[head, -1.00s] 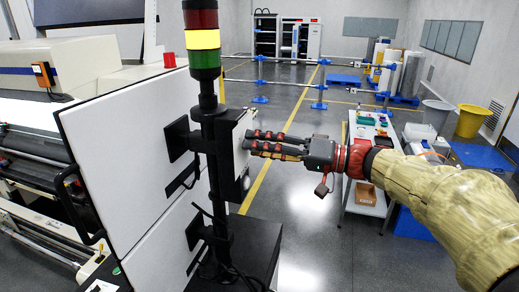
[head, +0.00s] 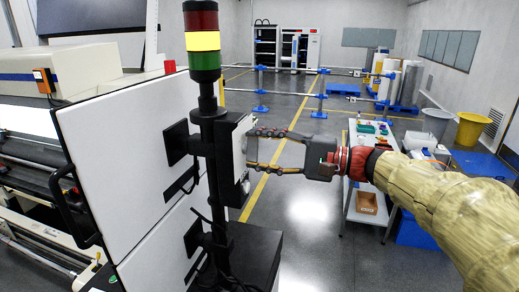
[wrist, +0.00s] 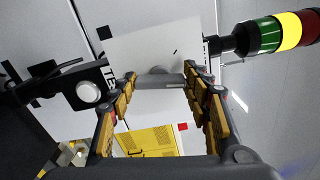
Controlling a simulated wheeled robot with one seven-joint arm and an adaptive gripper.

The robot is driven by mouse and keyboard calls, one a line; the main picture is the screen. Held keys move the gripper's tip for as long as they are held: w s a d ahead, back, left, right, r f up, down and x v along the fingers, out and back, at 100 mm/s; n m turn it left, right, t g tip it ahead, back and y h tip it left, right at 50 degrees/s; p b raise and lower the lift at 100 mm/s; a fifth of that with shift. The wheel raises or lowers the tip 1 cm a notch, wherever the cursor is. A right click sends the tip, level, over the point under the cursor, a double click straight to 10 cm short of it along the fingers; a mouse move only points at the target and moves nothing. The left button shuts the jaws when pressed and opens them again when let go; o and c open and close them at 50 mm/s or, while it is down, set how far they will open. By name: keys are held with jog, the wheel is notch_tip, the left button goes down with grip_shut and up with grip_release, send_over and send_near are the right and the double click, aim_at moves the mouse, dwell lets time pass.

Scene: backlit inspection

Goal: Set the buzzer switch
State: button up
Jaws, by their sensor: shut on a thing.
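The control box (head: 240,150) is a pale-fronted box on the dark post, beside the signal tower. In the wrist view, its pale face (wrist: 150,50) carries dark lettering partly hidden by a finger. The buzzer switch appears as a grey knob with a bar-shaped handle (wrist: 160,84). My gripper (head: 250,148) is at the box front; in the wrist view its fingertips (wrist: 159,75) are on either side of this handle, shut on it. A round white button (wrist: 88,92) sits on a dark mount beside the box.
The signal tower (head: 203,40) has red, lit yellow and green sections. A white panel door (head: 115,150) with a black handle stands left of the post. A table (head: 367,160) with small items stands behind my arm.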

jog(key=shift+m+p, duration=1.6)
jog(key=shift+m, duration=1.7)
jog(key=o, duration=1.2)
jog(key=shift+c, duration=0.2)
jog(key=shift+d, duration=0.1)
jog(key=v, duration=1.1)
jog(key=shift+d, duration=0.4)
jog(key=shift+s+r, duration=0.1)
